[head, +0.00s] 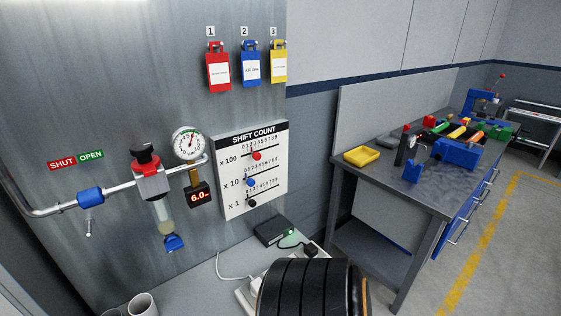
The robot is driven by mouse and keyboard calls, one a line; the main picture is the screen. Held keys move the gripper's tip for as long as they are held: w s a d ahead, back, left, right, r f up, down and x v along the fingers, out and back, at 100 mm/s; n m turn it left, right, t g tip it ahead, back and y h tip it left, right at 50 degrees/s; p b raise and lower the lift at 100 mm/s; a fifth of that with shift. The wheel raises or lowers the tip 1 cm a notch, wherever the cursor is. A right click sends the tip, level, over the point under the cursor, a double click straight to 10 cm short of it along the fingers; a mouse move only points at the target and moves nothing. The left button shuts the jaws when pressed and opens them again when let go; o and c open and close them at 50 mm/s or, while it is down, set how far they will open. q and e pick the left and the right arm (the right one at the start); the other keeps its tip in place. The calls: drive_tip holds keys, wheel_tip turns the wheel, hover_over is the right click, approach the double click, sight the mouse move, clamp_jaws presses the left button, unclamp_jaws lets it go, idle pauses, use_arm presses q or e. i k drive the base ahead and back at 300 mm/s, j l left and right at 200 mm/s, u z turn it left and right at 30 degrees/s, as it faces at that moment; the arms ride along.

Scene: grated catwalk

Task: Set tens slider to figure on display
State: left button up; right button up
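The white SHIFT COUNT panel (226,187) is on the metal wall left of centre in the head view. It has three slider rows, each under a 0 to 9 scale. The blue tens slider (250,182) sits near the low end of the x 10 row; its exact figure is too small to read. The red slider (257,156) is on the x 100 row, and the black slider (251,203) is near the left of the x 1 row. A small black display (200,195) left of the panel shows orange digits that look like 6.0.
A pressure gauge (188,143) and a pipe with a blue valve (90,197) are left of the panel. Red, blue and yellow tags (218,70) hang above. A workbench (400,188) stands right.

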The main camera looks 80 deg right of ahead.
sight(250, 181)
drive_tip(key=z, duration=2.2)
drive_tip(key=l, duration=0.25)
